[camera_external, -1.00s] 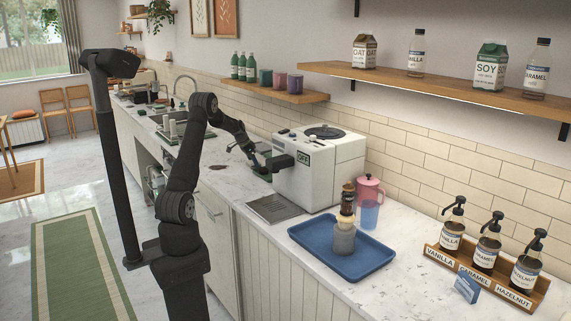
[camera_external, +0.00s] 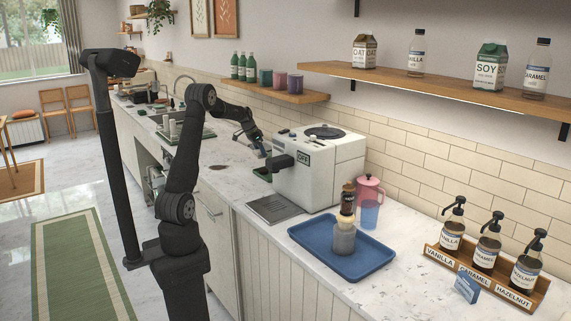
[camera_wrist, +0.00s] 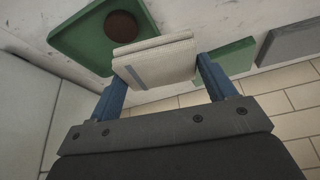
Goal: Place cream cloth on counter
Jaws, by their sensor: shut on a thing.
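The cream cloth (camera_wrist: 155,62), folded into a flat pad with a grey stripe, sits between the two blue fingers of my gripper (camera_wrist: 160,76) in the wrist view. The fingers are shut on its two ends. It appears held above the pale counter (camera_external: 230,186). In the external view my gripper (camera_external: 263,151) is beside the far left end of the white coffee machine, above the counter. The cloth is too small there to make out clearly.
In the wrist view, a green tray (camera_wrist: 70,38) with a dark brown round thing (camera_wrist: 120,25), a smaller green piece (camera_wrist: 238,56) and a grey block (camera_wrist: 290,42) lie near the cloth. The coffee machine (camera_external: 318,174) stands close by. A blue tray (camera_external: 320,261) is further right.

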